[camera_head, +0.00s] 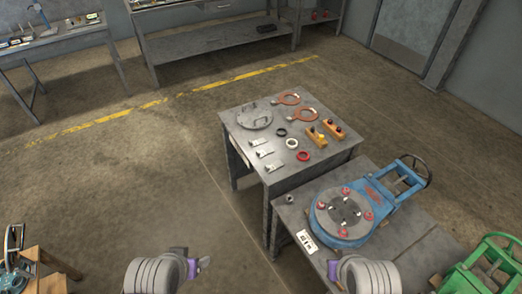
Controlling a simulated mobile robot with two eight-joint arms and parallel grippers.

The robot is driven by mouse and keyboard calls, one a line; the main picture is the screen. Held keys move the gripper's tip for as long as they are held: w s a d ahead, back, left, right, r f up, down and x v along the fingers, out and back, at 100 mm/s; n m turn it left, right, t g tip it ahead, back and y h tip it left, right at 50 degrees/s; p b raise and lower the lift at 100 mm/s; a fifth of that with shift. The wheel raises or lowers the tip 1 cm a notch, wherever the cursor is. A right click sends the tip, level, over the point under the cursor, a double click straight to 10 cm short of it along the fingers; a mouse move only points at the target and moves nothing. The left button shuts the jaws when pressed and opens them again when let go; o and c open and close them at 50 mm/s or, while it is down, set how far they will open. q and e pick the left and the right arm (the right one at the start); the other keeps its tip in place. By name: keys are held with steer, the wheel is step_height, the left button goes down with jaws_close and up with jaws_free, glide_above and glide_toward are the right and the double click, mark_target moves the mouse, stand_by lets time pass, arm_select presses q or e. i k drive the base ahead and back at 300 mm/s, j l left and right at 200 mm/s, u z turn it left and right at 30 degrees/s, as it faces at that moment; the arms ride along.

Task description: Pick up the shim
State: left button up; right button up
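Several small pale metal plates, which look like shims, lie in a row along the left side of the grey table: a far one (258,142), a middle one (265,153) and a near one (274,166). They are too small to tell apart. My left gripper (194,268) shows only as a small purple part beside the grey wrist at the bottom, well short of the table. My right gripper (332,270) shows likewise at the bottom, near the front table's edge. Neither visibly touches anything. Their fingers are mostly hidden.
The grey table (240,138) also holds a round lid (254,118), orange ring tools (305,115), black, white and red rings (303,156), and orange blocks (316,137). A blue machine (385,197) stands on the nearer table (290,218). Floor left of the tables is clear.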

mark_target(254, 142)
steer(key=z, duration=0.55)
steer(key=i+j+z, duration=0.1)
steer(key=z, duration=0.4)
steer(key=j+z, duration=0.2)
steer(key=z, duration=0.25)
steer(key=j+z, duration=0.2)
steer(key=z, duration=0.3)
steer(key=j+z, duration=0.4)
steer(key=j, duration=0.15)
steer(key=k+j+z, duration=0.15)
steer(key=j+z, duration=0.25)
steer(key=k+j+z, duration=0.1)
steer(key=j, duration=0.3)
steer(key=k+j, duration=0.15)
steer(key=j, duration=0.2)
steer(key=k+j+z, duration=0.15)
steer(key=j, duration=0.25)
steer(key=k+j, duration=0.1)
steer(key=j, duration=0.2)
steer(key=k+j, duration=0.15)
steer(key=j, duration=0.15)
steer(key=k+j, duration=0.1)
steer(key=j, duration=0.15)
